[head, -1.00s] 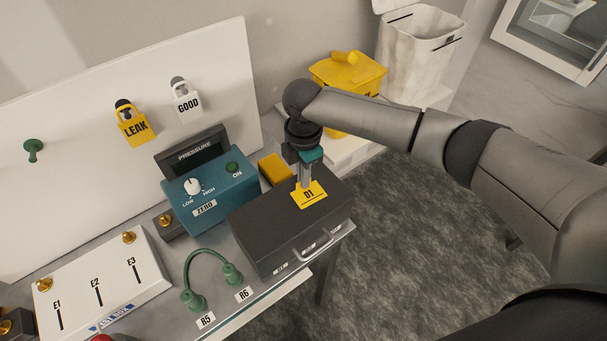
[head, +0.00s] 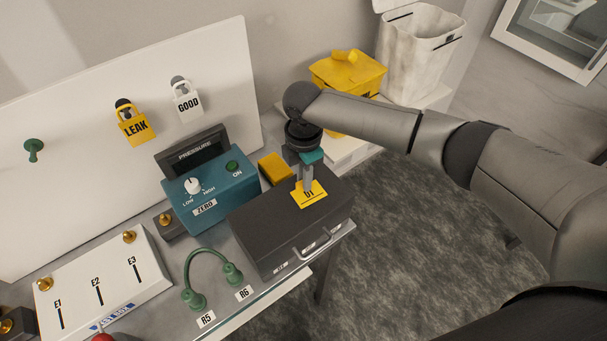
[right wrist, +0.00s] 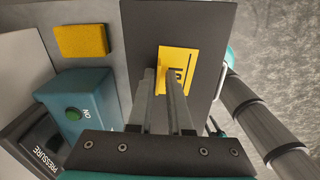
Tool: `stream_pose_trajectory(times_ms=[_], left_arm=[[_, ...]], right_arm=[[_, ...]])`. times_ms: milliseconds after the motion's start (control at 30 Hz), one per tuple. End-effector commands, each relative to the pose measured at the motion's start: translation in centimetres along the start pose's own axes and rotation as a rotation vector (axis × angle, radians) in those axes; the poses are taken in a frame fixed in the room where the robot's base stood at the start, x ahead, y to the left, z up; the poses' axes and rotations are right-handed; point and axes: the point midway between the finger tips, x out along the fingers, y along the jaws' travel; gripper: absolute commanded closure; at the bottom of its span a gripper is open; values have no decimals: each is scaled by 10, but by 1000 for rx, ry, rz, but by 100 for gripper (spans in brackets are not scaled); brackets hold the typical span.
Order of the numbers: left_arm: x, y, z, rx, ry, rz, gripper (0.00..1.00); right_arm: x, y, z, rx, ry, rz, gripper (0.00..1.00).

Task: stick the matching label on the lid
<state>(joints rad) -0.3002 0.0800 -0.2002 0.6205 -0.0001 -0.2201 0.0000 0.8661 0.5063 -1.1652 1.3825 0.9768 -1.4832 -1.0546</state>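The teal pressure box (head: 226,190) and a yellow block (head: 274,168) stand beside the case. A green hose (head: 207,254) and white test box (head: 100,285) lie left. A yellow bin (head: 350,75) and white bin (head: 415,45) stand behind. The case has a front handle (head: 318,243).

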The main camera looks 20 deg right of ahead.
Motion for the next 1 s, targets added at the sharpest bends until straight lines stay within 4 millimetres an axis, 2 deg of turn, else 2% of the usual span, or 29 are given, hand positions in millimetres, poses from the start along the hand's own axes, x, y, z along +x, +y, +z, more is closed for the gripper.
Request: stream_pose_trajectory(times_ms=[33, 167, 433, 533, 667, 1000], left_arm=[[0, 0, 0, 0, 0, 0, 55], [0, 0, 0, 0, 0, 0, 55], [0, 0, 0, 0, 0, 0, 55], [0, 0, 0, 0, 0, 0, 55], [1, 0, 0, 0, 0, -1, 55], [7, 0, 1, 0, 0, -1, 55]], right_arm=[[-1, 1, 0, 0, 0, 2, 76], [-2, 1, 0, 0, 1, 4, 62], [-4, 2, 0, 0, 1, 7, 62], [-11, 3, 0, -1, 2, 9, 62], [-33, 3, 0, 0, 1, 11, 62], [-113, 2, 0, 0, 0, 10, 62]])
